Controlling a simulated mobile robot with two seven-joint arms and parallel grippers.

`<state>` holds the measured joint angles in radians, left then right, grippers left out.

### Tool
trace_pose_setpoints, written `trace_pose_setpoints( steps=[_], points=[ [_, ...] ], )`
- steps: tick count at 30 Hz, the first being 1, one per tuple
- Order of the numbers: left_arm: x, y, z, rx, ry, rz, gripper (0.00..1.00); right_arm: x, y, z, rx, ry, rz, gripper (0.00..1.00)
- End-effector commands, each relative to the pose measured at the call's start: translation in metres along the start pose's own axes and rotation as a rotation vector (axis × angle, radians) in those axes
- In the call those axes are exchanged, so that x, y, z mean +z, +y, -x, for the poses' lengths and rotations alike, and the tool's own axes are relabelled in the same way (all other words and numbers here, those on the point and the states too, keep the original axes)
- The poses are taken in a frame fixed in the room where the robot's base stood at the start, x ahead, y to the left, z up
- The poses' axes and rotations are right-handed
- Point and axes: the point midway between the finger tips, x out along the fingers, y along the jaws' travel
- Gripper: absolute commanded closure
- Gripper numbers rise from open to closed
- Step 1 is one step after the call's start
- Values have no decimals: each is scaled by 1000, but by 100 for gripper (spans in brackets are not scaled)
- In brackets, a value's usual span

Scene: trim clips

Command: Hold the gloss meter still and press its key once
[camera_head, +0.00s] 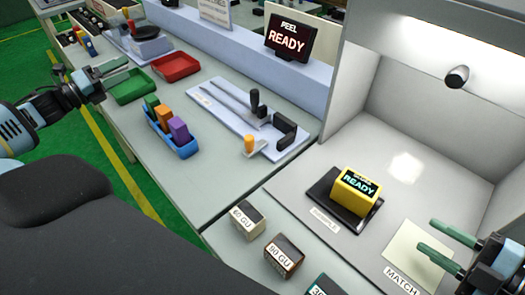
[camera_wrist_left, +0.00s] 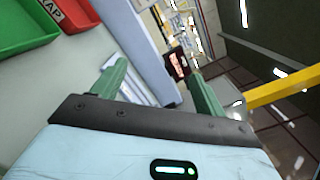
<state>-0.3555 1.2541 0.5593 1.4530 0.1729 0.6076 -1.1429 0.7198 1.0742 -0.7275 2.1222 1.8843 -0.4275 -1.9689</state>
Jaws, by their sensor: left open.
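The gloss meter, a yellow box (camera_head: 350,199) with a dark screen reading READY, sits on a black panel (camera_head: 323,205) inside the grey booth at right. I cannot make out its key. My right gripper (camera_head: 447,246) is open and empty at the lower right, to the right of the meter and apart from it, near the MATCH card. My left gripper (camera_head: 122,71) is open and empty at the upper left, far from the meter; its spread green fingers also show in the left wrist view (camera_wrist_left: 158,88).
The MATCH card (camera_head: 418,257) lies on the booth floor. Blocks labelled 60 GU (camera_head: 247,220) and 90 GU (camera_head: 284,257) stand at the booth's front. A peel station (camera_head: 215,100), blue bin (camera_head: 172,133), red tray (camera_head: 176,67) and green tray (camera_head: 130,87) are on the left bench.

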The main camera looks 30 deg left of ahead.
Motion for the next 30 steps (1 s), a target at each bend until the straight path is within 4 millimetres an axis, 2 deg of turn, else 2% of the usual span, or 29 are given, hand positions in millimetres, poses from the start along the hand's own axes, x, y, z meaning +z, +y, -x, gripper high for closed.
trace_pose_setpoints(
  steps=[1,6,9,12,15,20,30],
  points=[
    [-8,-25,-8,-75,39,-28,27,0,0,0,0,0,0,64],
    [-43,-103,-21,-313,198,-123,27,0,0,0,0,0,0,64],
    [-70,-146,-18,-447,317,-175,27,0,0,0,0,0,0,64],
    [-100,-174,-12,-533,448,-194,27,0,0,0,0,0,0,64],
    [-125,-182,-9,-551,561,-162,27,0,0,0,0,0,0,64],
    [-154,-178,-16,-497,693,-32,27,0,0,0,0,0,0,64],
    [-202,-168,-60,-301,885,361,27,0,0,0,0,0,0,64]
  ],
)
